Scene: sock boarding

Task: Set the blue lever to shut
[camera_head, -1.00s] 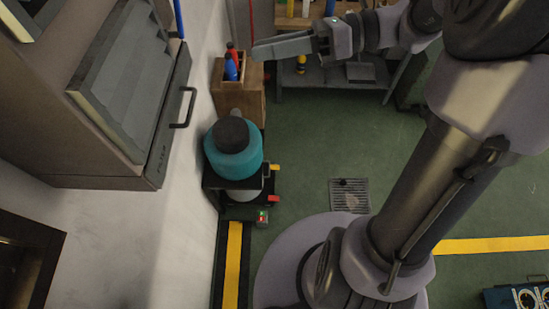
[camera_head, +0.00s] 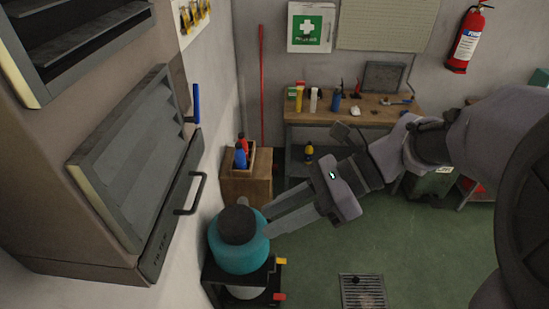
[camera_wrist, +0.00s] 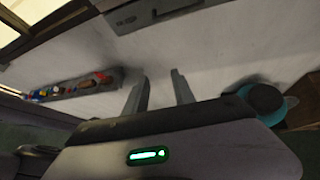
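The blue lever (camera_head: 196,103) stands upright beside the right side of the brown machine (camera_head: 70,235), above its black handle. I cannot pick it out in the wrist view. My gripper (camera_head: 268,221) is below and right of the lever in the head view, close to the teal tank in the picture, and touches nothing that I can make out. In the wrist view my gripper (camera_wrist: 160,77) has its two fingers apart with only pale wall between them.
The machine has a black bar handle (camera_head: 193,195). The teal tank (camera_head: 240,252) with a dark cap stands on a black stand. Behind are a wooden box with bottles (camera_head: 247,187) and a workbench (camera_head: 370,112). Green floor is clear around the drain (camera_head: 362,291).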

